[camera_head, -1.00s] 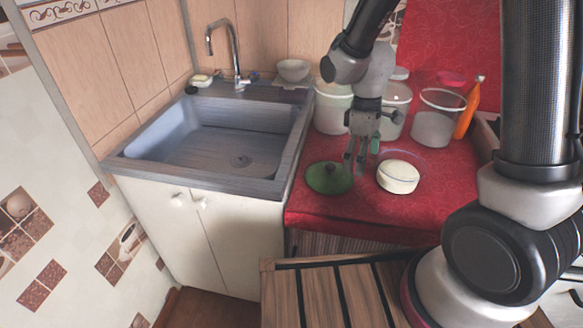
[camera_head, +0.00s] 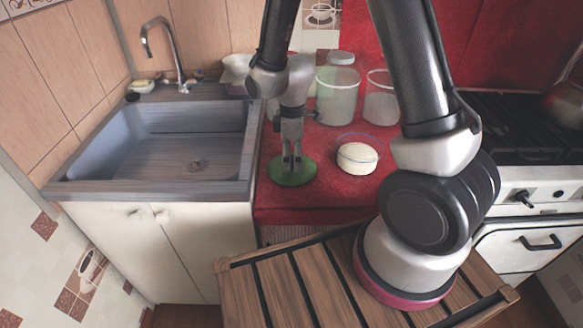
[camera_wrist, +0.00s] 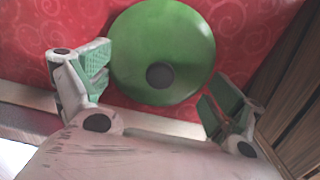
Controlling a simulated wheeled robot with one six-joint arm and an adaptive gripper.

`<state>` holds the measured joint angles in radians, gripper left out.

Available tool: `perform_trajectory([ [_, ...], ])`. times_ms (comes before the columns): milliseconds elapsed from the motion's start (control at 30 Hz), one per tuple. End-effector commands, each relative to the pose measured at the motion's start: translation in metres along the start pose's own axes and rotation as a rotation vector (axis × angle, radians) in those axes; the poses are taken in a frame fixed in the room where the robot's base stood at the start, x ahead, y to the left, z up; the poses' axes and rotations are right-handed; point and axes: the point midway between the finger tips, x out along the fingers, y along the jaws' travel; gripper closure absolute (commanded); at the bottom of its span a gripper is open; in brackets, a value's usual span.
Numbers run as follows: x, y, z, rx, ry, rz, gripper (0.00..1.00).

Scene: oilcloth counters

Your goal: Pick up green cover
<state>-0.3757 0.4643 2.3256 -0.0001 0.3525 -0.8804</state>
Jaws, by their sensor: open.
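The green cover (camera_head: 300,176) is a round lid with a dark knob, lying on the red oilcloth near the counter's front left edge by the sink. In the wrist view the green cover (camera_wrist: 190,40) shows almost whole, its dark round knob facing the camera. My gripper (camera_head: 292,164) points down over the cover in the head view, hiding the knob. In the wrist view my gripper (camera_wrist: 158,85) is open, with one green-padded finger on each side of the cover's near part and nothing between the pads. Whether the fingers touch the cover cannot be told.
A round white container (camera_head: 357,158) stands right of the cover. Clear containers (camera_head: 337,95) stand behind on the red counter (camera_head: 330,195). The sink (camera_head: 170,145) is at left, the stove (camera_head: 520,190) at right, a slatted wooden surface (camera_head: 290,295) in front.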

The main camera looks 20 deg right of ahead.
Motion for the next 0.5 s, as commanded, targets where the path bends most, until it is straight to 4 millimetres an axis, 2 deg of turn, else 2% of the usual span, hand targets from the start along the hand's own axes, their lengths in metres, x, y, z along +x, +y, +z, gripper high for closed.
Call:
perform_trajectory([
  [133,0.0142,-0.0002,-0.0002,0.0,0.0,0.0,0.07],
  [367,0.0151,0.0001,-0.0005,0.0,0.001,0.001,0.07],
  [500,0.0149,0.0001,-0.0005,0.0,0.001,0.001,0.32],
])
